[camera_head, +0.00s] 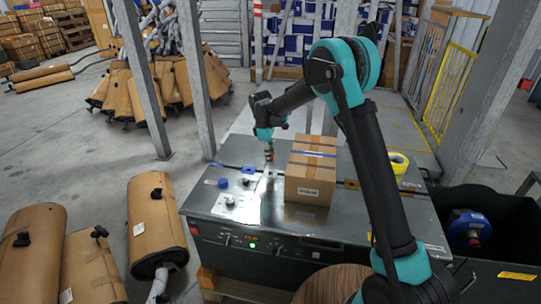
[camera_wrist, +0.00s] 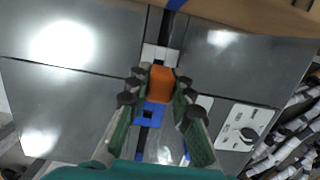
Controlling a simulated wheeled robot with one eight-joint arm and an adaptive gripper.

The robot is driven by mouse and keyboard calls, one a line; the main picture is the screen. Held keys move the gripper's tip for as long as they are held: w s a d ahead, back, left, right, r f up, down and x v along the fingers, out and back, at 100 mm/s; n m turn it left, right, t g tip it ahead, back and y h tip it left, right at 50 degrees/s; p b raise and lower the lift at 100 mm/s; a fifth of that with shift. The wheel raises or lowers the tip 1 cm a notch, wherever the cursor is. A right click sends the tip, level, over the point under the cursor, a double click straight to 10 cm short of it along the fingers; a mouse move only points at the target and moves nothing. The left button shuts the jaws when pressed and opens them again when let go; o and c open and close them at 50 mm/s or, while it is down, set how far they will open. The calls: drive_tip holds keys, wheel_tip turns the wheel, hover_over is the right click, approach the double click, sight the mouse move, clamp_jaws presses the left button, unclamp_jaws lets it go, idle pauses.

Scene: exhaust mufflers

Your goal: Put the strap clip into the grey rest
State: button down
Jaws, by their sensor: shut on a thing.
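The strap clip, a small orange block (camera_wrist: 162,80), sits between the fingers of my gripper (camera_wrist: 160,92) in the wrist view. The fingers are shut on it. In the head view my gripper (camera_head: 268,154) hangs just above the left part of the machine top. A grey rest (camera_wrist: 160,54) with a dark slot lies on the dark strip, just above the clip in the wrist view and partly hidden by it. A blue square piece with a dark hole (camera_wrist: 149,115) lies on the same strip, below the clip in the picture. I cannot tell the height of the gap under the clip.
A cardboard box with a blue strap (camera_head: 311,180) stands on the steel machine top (camera_head: 240,208), right of my gripper. Yellow tape (camera_head: 398,160) lies farther right. A white plate with a black knob (camera_wrist: 242,128) is on the top. Wrapped mufflers (camera_head: 152,222) lie left on the floor.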

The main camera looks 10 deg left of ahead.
drive_tip(key=shift+f, duration=2.25)
drive_tip(key=shift+f, duration=0.4)
idle(0.4)
drive_tip(key=c, duration=1.3)
unclamp_jaws()
drive_tip(key=shift+o, duration=0.2)
wheel_tip(320, 180, up, 12)
drive_tip(key=a, duration=0.1)
drive_tip(key=shift+a, duration=0.4)
drive_tip(key=shift+f, duration=0.1)
